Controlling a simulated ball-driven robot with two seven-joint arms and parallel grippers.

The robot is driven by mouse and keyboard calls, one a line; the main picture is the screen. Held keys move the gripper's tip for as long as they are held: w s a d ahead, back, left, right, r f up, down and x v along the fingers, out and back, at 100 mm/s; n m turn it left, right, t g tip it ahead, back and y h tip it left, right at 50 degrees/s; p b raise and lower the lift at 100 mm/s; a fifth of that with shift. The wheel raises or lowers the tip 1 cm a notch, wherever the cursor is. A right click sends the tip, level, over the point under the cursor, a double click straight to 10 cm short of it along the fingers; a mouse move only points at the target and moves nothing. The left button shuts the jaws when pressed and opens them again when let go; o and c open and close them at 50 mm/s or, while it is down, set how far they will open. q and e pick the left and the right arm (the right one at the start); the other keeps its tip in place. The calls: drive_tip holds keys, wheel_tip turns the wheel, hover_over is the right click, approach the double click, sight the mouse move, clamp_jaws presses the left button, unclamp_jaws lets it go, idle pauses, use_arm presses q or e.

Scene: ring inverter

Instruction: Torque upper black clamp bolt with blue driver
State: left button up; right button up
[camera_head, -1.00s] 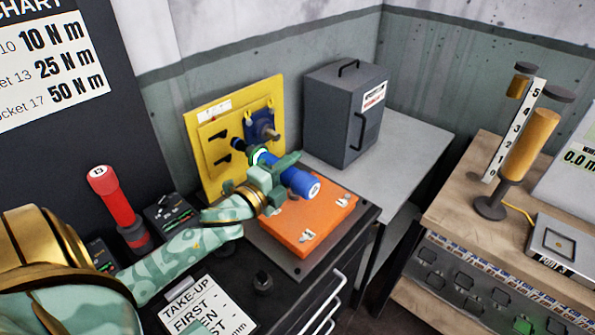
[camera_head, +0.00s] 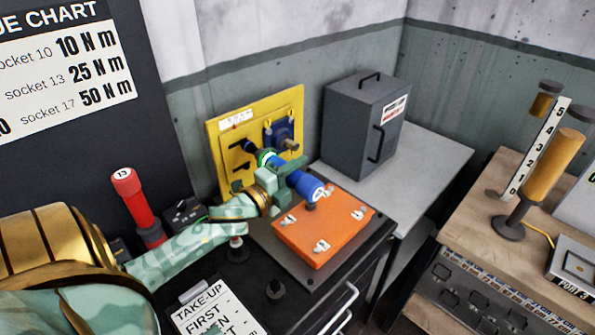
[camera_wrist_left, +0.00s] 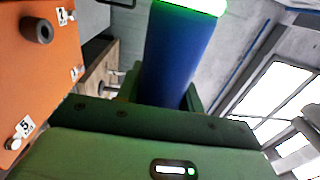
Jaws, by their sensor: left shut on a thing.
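My left gripper (camera_head: 284,180) is shut around the blue driver (camera_head: 311,188), which lies tilted above the orange plate. The driver also shows in the left wrist view (camera_wrist_left: 178,60), with a bright green glowing ring at its end. In the head view its green-ringed end points up and left at the yellow panel (camera_head: 215,130). A dark tip ends close to the panel's black clamps; I cannot tell whether it touches a bolt. The upper black clamp (camera_head: 238,143) and lower black clamp (camera_head: 240,166) show left of the driver. My right gripper is not in view.
The orange plate (camera_head: 325,245) has several numbered labels and a dark knob (camera_head: 311,206). A blue clamp (camera_head: 283,133) is on the panel's right. A red driver (camera_head: 130,197) stands at the left. A grey cabinet (camera_head: 350,125) is behind; the grey bench (camera_head: 430,160) beside it has free room.

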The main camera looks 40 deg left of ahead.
use_arm(q)
drive_tip(key=shift+w+a+r, duration=0.1)
drive_tip(key=shift+a+r, duration=0.1)
drive_tip(key=shift+a, duration=0.9)
idle(1.3)
drive_tip(key=shift+a, duration=0.15)
idle(1.5)
drive_tip(key=shift+d+p, duration=0.6)
drive_tip(key=shift+d, duration=0.4)
drive_tip(key=shift+s+d+p, duration=0.2)
drive_tip(key=shift+d+p, duration=0.2)
drive_tip(key=shift+d, duration=1.15)
drive_tip(key=shift+d+f, duration=0.1)
